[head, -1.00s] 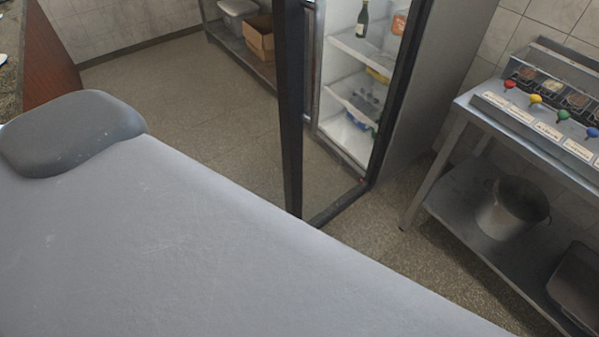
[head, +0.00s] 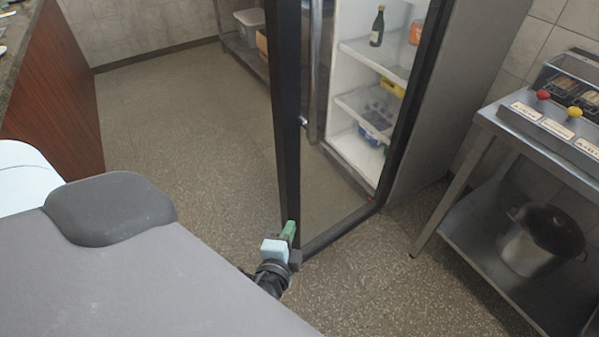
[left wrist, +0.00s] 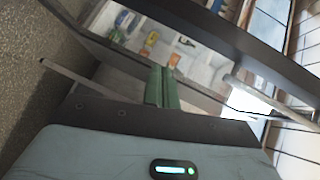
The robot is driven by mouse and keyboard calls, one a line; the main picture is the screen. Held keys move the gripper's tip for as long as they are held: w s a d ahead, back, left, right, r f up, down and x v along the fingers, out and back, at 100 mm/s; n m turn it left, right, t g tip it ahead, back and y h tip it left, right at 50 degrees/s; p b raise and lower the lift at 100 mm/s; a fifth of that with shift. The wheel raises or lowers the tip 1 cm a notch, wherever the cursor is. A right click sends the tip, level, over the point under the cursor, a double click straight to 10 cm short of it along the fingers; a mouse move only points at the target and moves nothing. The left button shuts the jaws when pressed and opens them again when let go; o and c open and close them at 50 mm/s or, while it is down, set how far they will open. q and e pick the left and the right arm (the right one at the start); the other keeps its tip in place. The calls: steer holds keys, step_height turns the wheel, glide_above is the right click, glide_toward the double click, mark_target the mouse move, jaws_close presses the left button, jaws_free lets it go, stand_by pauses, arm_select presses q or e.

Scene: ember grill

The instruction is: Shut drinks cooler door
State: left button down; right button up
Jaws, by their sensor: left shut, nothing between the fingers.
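The drinks cooler door (head: 287,120) stands open in the head view, a dark frame around clear glass. Its long handle (head: 317,70) is on the side towards the left. Behind it, the lit cooler (head: 352,95) shows shelves with a green bottle (head: 377,26) and other goods. My left gripper (head: 291,228) is at the lower part of the door's free edge, its green fingers shut and empty. I cannot tell whether they touch the frame. In the left wrist view the shut fingers (left wrist: 161,86) point towards the door and the lit shelves. My right gripper is not in view.
A steel prep table (head: 490,118) with a large pot (head: 540,238) on its lower shelf stands right of the cooler. A wood-panelled counter (head: 60,85) is at the left. The speckled floor (head: 190,130) between is clear.

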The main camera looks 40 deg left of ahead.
arm_select(q)
steer(key=w+r+m+t+y+b, duration=0.1)
steer(key=w+r+t+y, duration=0.1)
steer(key=w+r, duration=0.15)
steer(key=p, duration=0.2)
glide_toward(295, 156)
steer(key=w+d, duration=0.1)
steer(key=w, duration=0.3)
steer(key=shift+w+a, duration=0.35)
steer(key=shift+a, duration=0.55)
steer(key=shift+w+a, duration=0.35)
steer(key=shift+a, duration=0.5)
